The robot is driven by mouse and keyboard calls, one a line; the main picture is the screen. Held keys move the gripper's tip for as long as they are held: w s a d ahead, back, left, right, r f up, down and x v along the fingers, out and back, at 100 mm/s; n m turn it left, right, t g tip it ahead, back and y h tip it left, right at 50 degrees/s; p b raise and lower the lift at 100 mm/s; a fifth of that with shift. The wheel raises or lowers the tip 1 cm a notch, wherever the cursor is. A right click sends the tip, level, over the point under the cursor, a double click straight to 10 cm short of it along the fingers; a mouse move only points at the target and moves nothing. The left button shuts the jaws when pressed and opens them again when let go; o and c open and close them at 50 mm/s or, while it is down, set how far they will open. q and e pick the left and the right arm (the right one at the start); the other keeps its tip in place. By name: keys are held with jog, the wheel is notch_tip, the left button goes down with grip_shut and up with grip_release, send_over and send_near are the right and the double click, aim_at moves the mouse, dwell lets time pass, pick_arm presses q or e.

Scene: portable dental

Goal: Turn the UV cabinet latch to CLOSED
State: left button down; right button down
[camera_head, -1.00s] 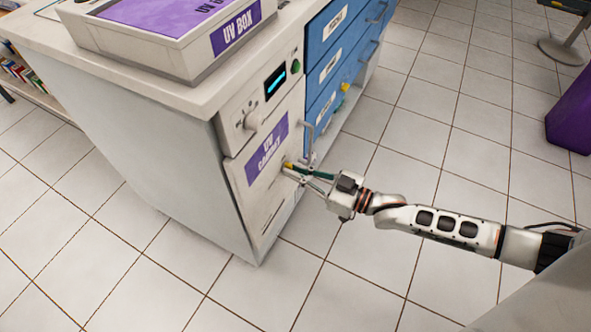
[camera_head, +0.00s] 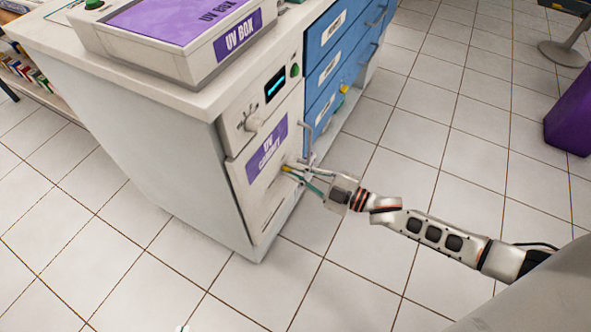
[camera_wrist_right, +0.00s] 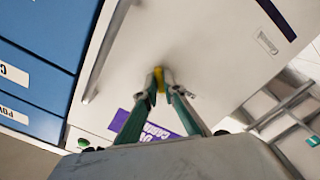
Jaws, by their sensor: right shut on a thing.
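The UV cabinet (camera_head: 245,190) is a white door below the counter, with a purple "UV CABINET" label (camera_head: 267,153). The label also shows, partly hidden by the fingers, in the right wrist view (camera_wrist_right: 165,133). A small yellow latch (camera_wrist_right: 158,77) sits on the door face, between my fingertips. My right gripper (camera_head: 287,170) is shut on this latch. The fingers hide most of it, so I cannot read its position or any CLOSED mark. The door looks flush with the cabinet front. My left gripper is not in view.
A grey bar handle (camera_head: 305,138) stands out beside the latch, close to my fingers. Blue drawers (camera_head: 322,95) with handles are to the right. A knob (camera_head: 252,122) and a lit display are above. A UV box (camera_head: 190,68) stands on the counter.

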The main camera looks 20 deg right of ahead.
jog(key=n, duration=0.6)
jog(key=shift+w+a+r, duration=0.1)
jog(key=shift+a+r, duration=0.15)
jog(key=shift+n+b, duration=0.5)
jog(key=shift+n, duration=0.7)
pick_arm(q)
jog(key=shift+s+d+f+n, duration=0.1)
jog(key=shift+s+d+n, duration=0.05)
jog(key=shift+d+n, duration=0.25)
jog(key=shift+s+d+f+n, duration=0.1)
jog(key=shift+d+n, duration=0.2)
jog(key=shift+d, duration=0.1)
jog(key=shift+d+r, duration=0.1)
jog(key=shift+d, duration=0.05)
pick_arm(e)
jog(key=shift+n, duration=0.4)
jog(key=shift+a, duration=0.1)
jog(key=c, duration=2.2)
grip_release()
jog(key=shift+o, duration=0.2)
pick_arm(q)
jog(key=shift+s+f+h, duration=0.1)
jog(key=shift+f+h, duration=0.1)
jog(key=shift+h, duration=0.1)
pick_arm(e)
jog(key=shift+f, duration=0.1)
